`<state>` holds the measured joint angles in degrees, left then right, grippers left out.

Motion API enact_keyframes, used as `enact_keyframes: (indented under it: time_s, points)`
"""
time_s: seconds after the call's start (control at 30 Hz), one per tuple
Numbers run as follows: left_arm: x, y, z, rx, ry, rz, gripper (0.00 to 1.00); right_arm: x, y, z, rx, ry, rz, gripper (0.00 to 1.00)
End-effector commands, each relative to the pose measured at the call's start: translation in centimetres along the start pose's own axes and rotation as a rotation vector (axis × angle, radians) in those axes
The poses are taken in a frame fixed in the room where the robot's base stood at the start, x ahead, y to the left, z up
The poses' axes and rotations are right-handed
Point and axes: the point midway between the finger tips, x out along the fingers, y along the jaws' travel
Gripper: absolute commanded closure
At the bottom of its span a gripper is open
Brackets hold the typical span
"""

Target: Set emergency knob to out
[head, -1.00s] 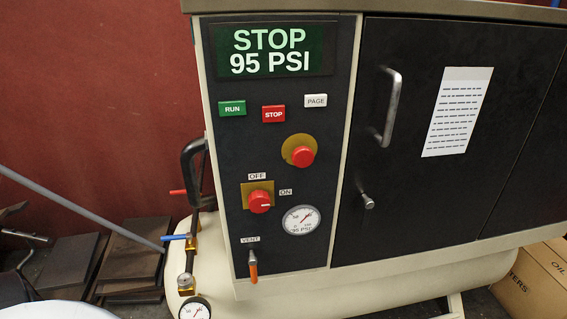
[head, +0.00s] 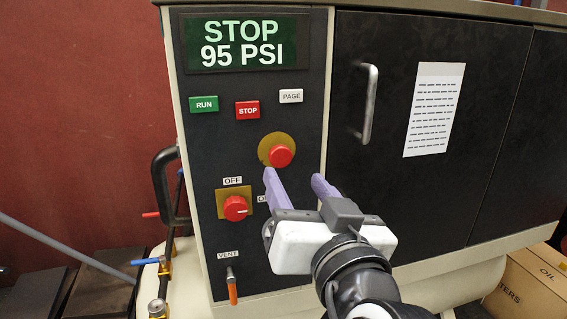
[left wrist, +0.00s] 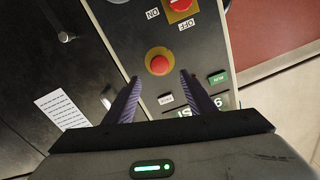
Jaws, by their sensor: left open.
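The emergency knob (head: 281,156) is a round red mushroom button on a round yellow plate, on the black control panel. It also shows in the left wrist view (left wrist: 159,63), where the picture is turned over. My left gripper (head: 294,178) is open, with two purple fingers pointing at the panel. In the head view its fingertips show just below the knob, one to each side. In the left wrist view the knob appears between and just beyond the fingertips (left wrist: 160,77). I see no contact with the knob. My right gripper is out of view.
A red OFF/ON switch (head: 236,208) on a square yellow plate is below left of the knob. RUN (head: 203,104), STOP (head: 248,110) and PAGE (head: 291,96) buttons are above. An orange vent lever (head: 231,286) is low. A door handle (head: 370,104) sticks out at right.

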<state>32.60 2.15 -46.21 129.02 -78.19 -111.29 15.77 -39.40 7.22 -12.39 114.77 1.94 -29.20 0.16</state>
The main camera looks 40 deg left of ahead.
Motion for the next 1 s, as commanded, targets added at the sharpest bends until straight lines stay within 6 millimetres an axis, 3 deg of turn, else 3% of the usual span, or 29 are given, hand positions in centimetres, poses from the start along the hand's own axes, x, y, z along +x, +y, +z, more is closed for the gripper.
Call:
enact_keyframes:
  time_s: [0.2,0.4,0.6,0.87,1.0]
  points:
    - [4.3,-0.1,-0.1,0.006,0.002,-0.006,0.5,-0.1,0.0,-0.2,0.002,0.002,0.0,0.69]
    - [7.3,-0.1,-0.1,0.006,0.002,-0.002,0.5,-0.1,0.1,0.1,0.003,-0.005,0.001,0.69]
    - [8.6,0.0,0.0,0.004,0.001,0.001,0.5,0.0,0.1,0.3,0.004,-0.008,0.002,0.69]
    - [8.7,0.1,0.0,0.004,0.0,0.002,0.5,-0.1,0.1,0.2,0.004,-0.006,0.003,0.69]
    - [8.7,0.1,0.0,0.004,0.0,0.002,0.73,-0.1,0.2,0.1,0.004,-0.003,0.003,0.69]
